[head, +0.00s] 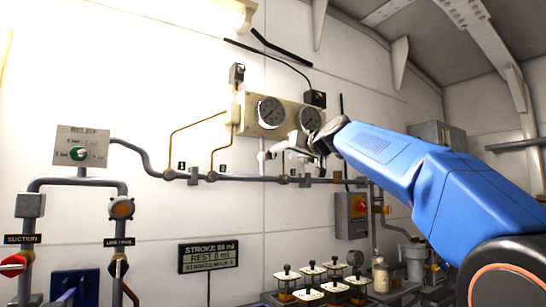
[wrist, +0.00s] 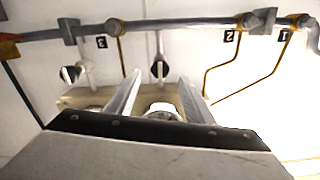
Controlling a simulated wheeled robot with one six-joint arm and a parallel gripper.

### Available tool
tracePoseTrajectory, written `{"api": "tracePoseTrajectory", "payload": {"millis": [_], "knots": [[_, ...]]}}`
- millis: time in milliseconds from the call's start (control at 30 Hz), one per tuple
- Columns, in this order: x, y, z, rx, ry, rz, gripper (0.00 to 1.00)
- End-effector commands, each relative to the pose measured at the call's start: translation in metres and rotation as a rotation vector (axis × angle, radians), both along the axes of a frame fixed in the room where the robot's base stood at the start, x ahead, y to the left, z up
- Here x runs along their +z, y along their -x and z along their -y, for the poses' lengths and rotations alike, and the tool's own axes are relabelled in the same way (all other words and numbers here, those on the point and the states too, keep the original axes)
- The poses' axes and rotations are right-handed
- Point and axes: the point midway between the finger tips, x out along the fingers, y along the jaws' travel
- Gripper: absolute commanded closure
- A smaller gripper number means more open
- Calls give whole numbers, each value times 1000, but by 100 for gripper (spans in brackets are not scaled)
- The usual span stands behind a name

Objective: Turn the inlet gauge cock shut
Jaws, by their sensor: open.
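A cream gauge panel (head: 244,118) carries two round dials, the left gauge (head: 271,111) and the right gauge (head: 310,119). No readable label marks which is inlet. The wrist view is inverted and shows two small cocks with black handles on pale stems: one in the middle (wrist: 160,69) and one at the left (wrist: 70,74). My gripper (head: 281,149) is open and empty below the dials in the head view. In the wrist view its fingers (wrist: 160,78) point towards the middle cock, which shows between their tips. I cannot tell whether they touch it.
A grey pipe (head: 240,178) with numbered tags runs along the wall, with thin brass tubes (wrist: 207,72) rising to the panel. A relief plate (head: 82,146) is at left. A stroke display (head: 208,256) hangs low. Several capped fittings (head: 312,270) stand at the bottom. My blue arm covers the right.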

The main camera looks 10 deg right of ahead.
Motion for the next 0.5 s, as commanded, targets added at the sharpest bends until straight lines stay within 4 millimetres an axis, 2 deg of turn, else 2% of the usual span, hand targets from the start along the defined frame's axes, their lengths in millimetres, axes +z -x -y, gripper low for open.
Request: {"api": "tracePoseTrajectory", "payload": {"millis": [33,300,500], "knots": [[-1,-9,-3,2,0,-1,52],[-1,-49,-16,1,0,-1,52],[0,-69,-23,0,0,-1,52]]}}
